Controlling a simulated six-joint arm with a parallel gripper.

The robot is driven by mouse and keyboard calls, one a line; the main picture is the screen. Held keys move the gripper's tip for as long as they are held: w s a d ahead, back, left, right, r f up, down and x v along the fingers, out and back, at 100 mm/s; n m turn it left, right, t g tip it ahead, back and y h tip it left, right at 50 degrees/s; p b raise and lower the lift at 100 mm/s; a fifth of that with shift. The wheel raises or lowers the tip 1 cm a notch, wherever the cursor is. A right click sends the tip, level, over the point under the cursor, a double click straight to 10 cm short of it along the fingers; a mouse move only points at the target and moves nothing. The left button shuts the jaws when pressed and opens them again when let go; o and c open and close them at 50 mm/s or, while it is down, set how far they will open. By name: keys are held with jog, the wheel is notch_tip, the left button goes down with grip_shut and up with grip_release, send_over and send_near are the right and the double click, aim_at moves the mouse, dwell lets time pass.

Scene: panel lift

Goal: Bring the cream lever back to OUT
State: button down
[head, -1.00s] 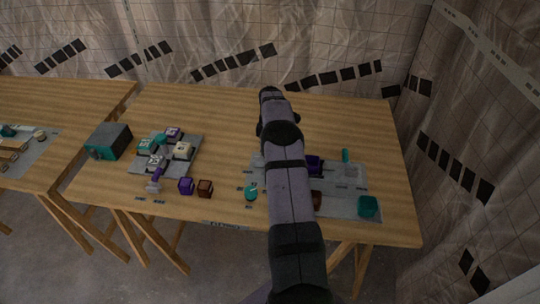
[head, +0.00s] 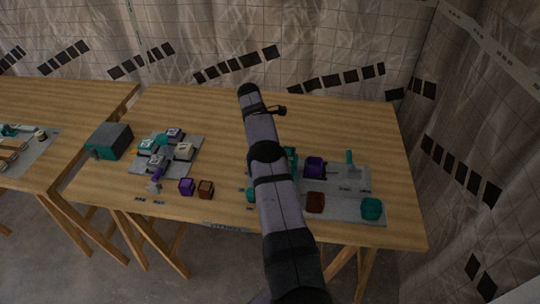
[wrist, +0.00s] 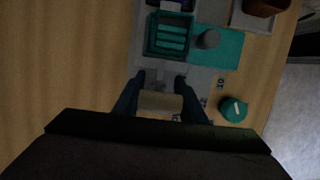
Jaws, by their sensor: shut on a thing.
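The cream lever (wrist: 160,102) shows in the wrist view as a pale block between the two dark fingers of my gripper (wrist: 160,92). My gripper is shut on it, one finger at each side. The lever sits over a grey panel (wrist: 205,75), just below a teal slatted box (wrist: 170,35). Small dark labels are printed on the panel beside it, too dim to read surely. In the head view my arm hides the lever and my gripper.
A grey knob (wrist: 208,38) stands on a teal plate right of the slatted box. A round teal knob (wrist: 232,108) is to the right of my gripper. In the head view, purple (head: 314,167), brown (head: 315,202) and teal (head: 371,209) blocks stand on the right panel.

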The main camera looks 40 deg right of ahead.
jog(key=c, duration=1.1)
grip_release()
jog(key=shift+r, duration=0.6)
notch_tip(320, 180, up, 7)
jog(key=shift+f+p, duration=0.1)
jog(key=shift+p, duration=1.05)
jog(key=shift+r+p, duration=1.05)
